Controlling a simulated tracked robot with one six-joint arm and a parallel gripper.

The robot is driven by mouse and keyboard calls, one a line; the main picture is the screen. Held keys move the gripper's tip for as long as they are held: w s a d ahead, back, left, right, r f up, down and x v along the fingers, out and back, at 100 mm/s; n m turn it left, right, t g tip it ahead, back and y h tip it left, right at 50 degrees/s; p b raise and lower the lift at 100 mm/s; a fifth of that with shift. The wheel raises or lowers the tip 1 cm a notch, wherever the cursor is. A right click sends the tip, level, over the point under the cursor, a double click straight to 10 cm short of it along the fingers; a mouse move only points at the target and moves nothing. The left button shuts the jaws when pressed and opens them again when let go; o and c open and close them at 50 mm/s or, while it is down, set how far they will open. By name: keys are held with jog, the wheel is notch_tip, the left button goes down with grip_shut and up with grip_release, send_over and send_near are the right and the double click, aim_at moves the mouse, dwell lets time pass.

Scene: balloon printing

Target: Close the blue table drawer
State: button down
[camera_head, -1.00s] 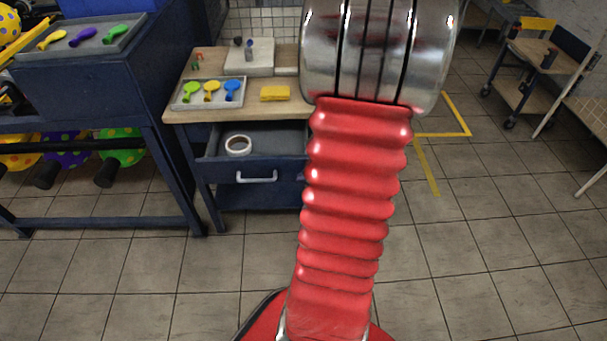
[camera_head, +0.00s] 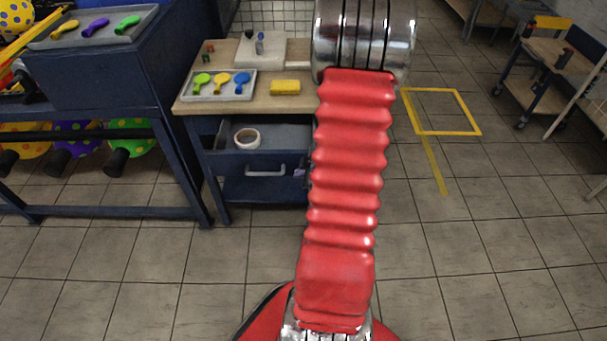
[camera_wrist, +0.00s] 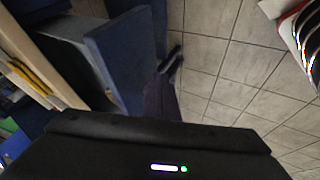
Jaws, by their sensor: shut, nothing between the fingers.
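The blue table drawer (camera_head: 262,169) is pulled open below the worktop, with a pale handle on its front. A roll of tape (camera_head: 247,138) lies inside it. In the wrist view the drawer's blue front panel (camera_wrist: 122,55) stands upright left of the centre. In the head view my red arm hides most of the gripper and the drawer's right end.
A dark blue bench (camera_head: 105,70) stands at the left. Tiled floor (camera_head: 440,260) is clear in front and right, with a yellow marked square (camera_head: 477,118).

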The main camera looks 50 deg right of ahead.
jog(key=shift+w+d, duration=0.85)
jog(key=shift+d, duration=0.25)
